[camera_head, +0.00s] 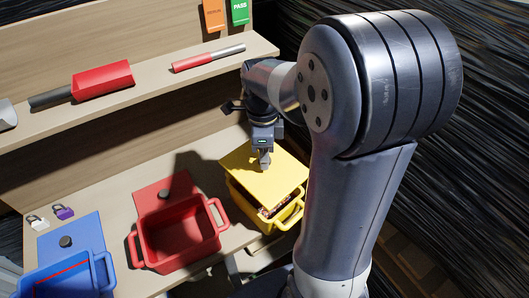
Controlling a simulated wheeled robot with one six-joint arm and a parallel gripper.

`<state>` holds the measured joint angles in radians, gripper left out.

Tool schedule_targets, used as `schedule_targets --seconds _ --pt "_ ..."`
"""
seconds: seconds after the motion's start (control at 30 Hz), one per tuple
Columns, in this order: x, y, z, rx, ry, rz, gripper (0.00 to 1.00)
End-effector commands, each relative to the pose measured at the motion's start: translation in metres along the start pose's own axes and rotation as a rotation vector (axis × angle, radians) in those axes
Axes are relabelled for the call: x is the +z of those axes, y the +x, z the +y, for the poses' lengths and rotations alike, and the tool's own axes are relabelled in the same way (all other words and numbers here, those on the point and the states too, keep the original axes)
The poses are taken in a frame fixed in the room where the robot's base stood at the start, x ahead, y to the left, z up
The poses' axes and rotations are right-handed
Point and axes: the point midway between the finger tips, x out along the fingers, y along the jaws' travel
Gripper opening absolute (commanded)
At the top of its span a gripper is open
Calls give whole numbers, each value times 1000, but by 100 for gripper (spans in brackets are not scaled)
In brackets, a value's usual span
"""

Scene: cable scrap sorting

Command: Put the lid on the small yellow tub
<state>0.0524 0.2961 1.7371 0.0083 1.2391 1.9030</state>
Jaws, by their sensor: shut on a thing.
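The small yellow tub (284,219) stands on the bench at the centre of the view, with a handle at its front right. Its yellow lid (286,175) lies over the top, turned relative to the rim, so a gap shows at the front with dark and reddish contents inside. My gripper (265,162) points down over the lid and is shut on it near the lid's middle. The knob is hidden by the fingers. I cannot tell whether the lid touches the rim.
An open, empty red tub (180,243) stands left of the yellow one, its red lid (150,196) behind it. A blue tub (75,275) and blue lid (78,233) are at the lower left, near small padlocks (63,212). A shelf (150,98) with red-handled tools runs behind.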

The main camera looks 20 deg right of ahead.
Motion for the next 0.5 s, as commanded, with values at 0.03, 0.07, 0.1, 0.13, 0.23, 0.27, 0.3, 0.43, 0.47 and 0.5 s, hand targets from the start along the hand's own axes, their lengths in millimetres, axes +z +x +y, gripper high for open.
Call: schedule_targets --seconds 0.03,0.07,0.1,0.13,0.23,0.27,0.3,0.43,0.47,0.5 --pt "0 7 -1 0 0 0 0" --pt "0 10 -1 1 0 0 0" --pt "0 13 -2 1 0 0 0" --pt "0 16 -2 1 0 0 0" --pt "1 26 -3 1 0 0 0" --pt "1 29 -4 1 0 0 0" --pt "1 33 -4 1 0 0 0" --pt "2 46 -6 0 0 0 0" --pt "2 49 -6 0 0 0 0" --pt "2 52 -6 1 0 0 0"
